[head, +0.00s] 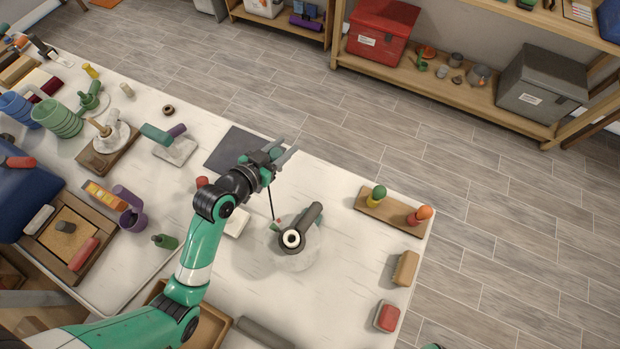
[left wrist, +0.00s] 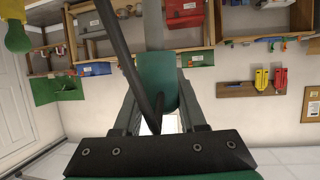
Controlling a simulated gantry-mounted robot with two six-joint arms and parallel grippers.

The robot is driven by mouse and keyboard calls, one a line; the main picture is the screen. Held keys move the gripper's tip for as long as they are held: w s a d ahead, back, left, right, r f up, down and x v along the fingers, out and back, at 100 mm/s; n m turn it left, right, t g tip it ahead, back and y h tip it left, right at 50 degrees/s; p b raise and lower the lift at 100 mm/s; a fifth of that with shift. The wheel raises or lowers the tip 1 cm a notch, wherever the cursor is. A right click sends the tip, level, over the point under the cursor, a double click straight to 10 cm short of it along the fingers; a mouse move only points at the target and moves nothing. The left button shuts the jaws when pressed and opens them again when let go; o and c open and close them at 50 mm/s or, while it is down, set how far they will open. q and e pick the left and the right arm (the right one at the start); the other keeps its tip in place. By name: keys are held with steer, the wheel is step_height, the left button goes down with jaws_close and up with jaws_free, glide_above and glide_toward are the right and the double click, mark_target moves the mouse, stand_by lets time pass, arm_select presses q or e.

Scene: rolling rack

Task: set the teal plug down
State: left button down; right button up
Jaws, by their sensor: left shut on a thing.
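My left gripper (head: 287,147) is raised above the white table, near its far edge, with its fingers pointing up and right. In the left wrist view a teal piece, which I take for the teal plug (left wrist: 162,80), sits between the fingers. In the head view the plug is mostly hidden by the gripper. A thin dark rod or cord (head: 271,203) runs from beside the gripper down toward a dark fitting with a white-rimmed opening (head: 291,239) on a round pale base. Whether it touches the fitting is unclear. My right gripper is out of view.
A dark grey mat (head: 226,148) lies flat behind the arm. A wooden block with coloured knobs (head: 383,212), a brush (head: 405,268) and a red-topped block (head: 387,317) stand at right.

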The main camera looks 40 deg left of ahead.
arm_select(q)
steer(key=shift+w+d+f+h, duration=0.2)
steer(key=shift+d+f+h, duration=0.1)
steer(key=shift+d+f, duration=0.4)
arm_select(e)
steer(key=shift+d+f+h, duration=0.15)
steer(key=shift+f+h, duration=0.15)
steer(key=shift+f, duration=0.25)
arm_select(q)
step_height(320, 180, down, 10)
steer(key=b, duration=0.3)
steer(key=shift+d+r, duration=0.1)
steer(key=shift+r, duration=0.05)
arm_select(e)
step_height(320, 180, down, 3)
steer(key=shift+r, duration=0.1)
arm_select(q)
steer(key=shift+b, duration=0.35)
steer(key=shift+c, duration=2.3)
jaws_free()
